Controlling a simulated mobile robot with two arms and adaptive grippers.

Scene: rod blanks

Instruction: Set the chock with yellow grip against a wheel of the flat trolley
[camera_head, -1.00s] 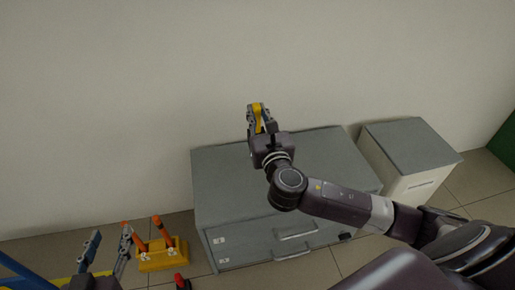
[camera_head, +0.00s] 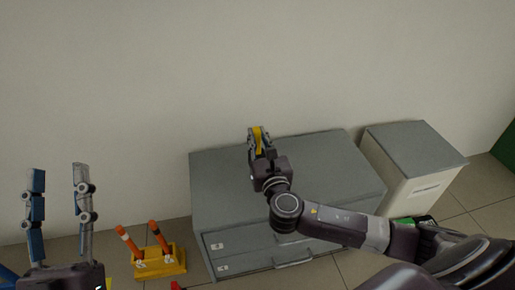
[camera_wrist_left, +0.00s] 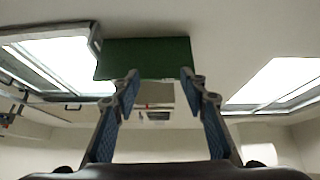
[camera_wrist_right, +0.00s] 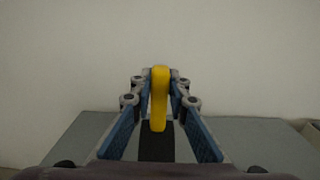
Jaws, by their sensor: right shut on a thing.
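My right gripper (camera_head: 262,143) is shut on the yellow grip of the chock (camera_head: 259,137), above the back of the grey cabinet and close to the wall. In the right wrist view the yellow grip (camera_wrist_right: 159,98) stands upright between the two fingers, with a dark part of the chock below it. My left gripper (camera_head: 56,180) is open and empty, raised at the lower left with its fingers pointing up. In the left wrist view its fingers (camera_wrist_left: 165,90) are apart with nothing between them. I cannot make out the flat trolley or its wheels in any view now.
A grey drawer cabinet (camera_head: 318,165) stands against the wall, its top bare. A white cabinet with a grey top (camera_head: 415,150) stands to its right. A yellow stand with two orange posts (camera_head: 160,264) is on the tiled floor left of the drawers.

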